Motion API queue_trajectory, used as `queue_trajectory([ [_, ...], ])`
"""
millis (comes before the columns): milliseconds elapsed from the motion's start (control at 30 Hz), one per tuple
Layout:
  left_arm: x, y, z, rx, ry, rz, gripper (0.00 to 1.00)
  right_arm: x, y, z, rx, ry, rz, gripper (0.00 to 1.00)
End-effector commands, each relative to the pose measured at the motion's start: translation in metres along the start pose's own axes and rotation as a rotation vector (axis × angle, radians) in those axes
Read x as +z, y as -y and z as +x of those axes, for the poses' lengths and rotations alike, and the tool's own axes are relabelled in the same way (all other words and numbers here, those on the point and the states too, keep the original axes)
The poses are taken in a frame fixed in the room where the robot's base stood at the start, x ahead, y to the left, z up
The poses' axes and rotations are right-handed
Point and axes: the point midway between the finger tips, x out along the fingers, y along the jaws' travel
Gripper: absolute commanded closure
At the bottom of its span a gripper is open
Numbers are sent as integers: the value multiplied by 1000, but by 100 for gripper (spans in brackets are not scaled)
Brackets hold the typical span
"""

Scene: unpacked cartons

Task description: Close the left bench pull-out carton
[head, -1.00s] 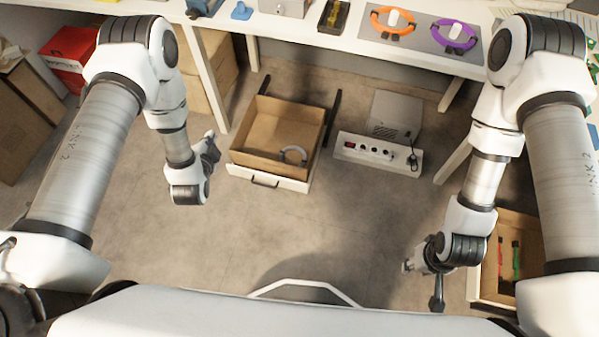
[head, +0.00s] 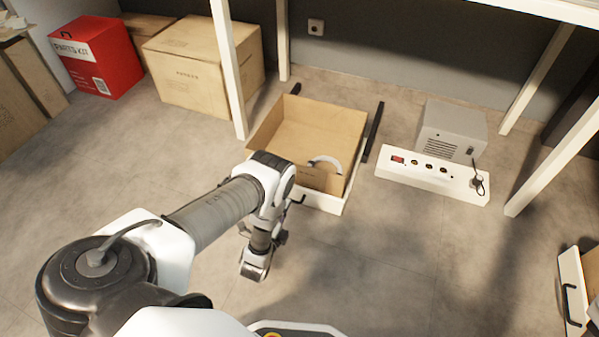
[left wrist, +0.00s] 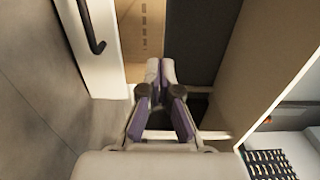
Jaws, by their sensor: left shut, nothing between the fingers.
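The left bench pull-out carton (head: 325,115) is a brown open box with a white front (head: 328,203). It stands pulled out between two dark rails on the floor, with a pale curved part (head: 327,163) inside. My left arm reaches in front of the carton's left side and covers part of its front. In the left wrist view my left gripper (left wrist: 160,72) is shut and empty, its tips near one end of a white front panel (left wrist: 93,45) with a black handle (left wrist: 92,28). Whether the tips touch it I cannot tell. My right gripper is out of view.
A grey box (head: 452,130) and a white socket strip (head: 430,177) stand right of the carton. White bench legs (head: 228,70) rise beside it. Brown boxes (head: 200,65) and a red box (head: 97,55) stand at the back left. Another handled front (head: 572,290) shows at lower right.

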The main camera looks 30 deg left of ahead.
Motion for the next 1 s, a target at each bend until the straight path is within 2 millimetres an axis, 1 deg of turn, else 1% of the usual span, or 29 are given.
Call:
queue_trajectory([
  [167, 0, 0, 27, -5, 1, -1, 100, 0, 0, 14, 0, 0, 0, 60],
  [500, 0, -2, 102, -6, 0, -1, 100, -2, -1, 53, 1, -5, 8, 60],
  [600, 0, -2, 119, -3, 1, -1, 100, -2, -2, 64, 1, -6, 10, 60],
  [700, 0, 0, 131, -3, 1, -1, 100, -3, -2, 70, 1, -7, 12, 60],
  [800, 0, 2, 136, -2, 0, 0, 100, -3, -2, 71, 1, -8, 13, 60],
  [1000, 0, 4, 137, 0, 0, 0, 100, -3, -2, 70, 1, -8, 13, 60],
])
